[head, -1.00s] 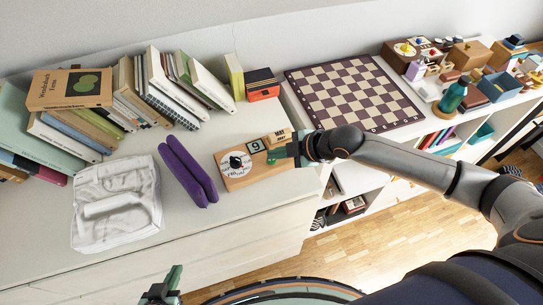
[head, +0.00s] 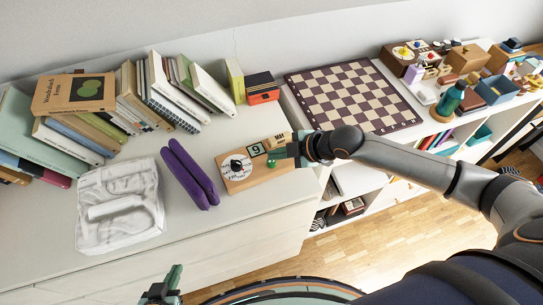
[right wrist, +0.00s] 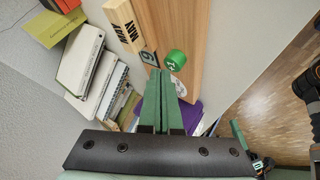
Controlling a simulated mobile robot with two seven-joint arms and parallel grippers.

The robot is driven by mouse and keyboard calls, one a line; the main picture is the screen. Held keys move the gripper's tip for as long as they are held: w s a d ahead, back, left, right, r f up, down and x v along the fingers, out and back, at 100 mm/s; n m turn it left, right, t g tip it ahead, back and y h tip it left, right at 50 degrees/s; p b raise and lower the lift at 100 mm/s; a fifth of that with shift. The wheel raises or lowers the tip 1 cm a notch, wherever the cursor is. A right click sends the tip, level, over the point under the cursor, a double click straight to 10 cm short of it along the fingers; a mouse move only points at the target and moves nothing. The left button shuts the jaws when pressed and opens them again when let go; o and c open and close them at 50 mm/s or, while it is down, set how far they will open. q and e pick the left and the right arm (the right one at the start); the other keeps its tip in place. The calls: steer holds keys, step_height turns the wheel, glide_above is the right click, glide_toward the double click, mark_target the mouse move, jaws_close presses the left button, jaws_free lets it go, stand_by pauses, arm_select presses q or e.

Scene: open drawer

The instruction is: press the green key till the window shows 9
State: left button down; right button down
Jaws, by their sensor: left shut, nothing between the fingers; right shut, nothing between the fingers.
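The wooden board (head: 262,177) lies on the white dresser top with a white dial on it. My left gripper (head: 176,270) is shut and empty, low at the front of the dresser.
Wooden blocks with lettering (head: 276,140) stand by the window at the board's far edge. Books (head: 73,92) stand behind, and a chessboard (head: 353,94) lies at back right.

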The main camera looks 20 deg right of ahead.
mark_target(276, 162)
steer(key=shift+r, duration=0.35)
step_height(276, 162, up, 3)
steer(key=p, duration=0.3)
steer(key=shift+r, duration=0.95)
steer(key=shift+a, duration=0.1)
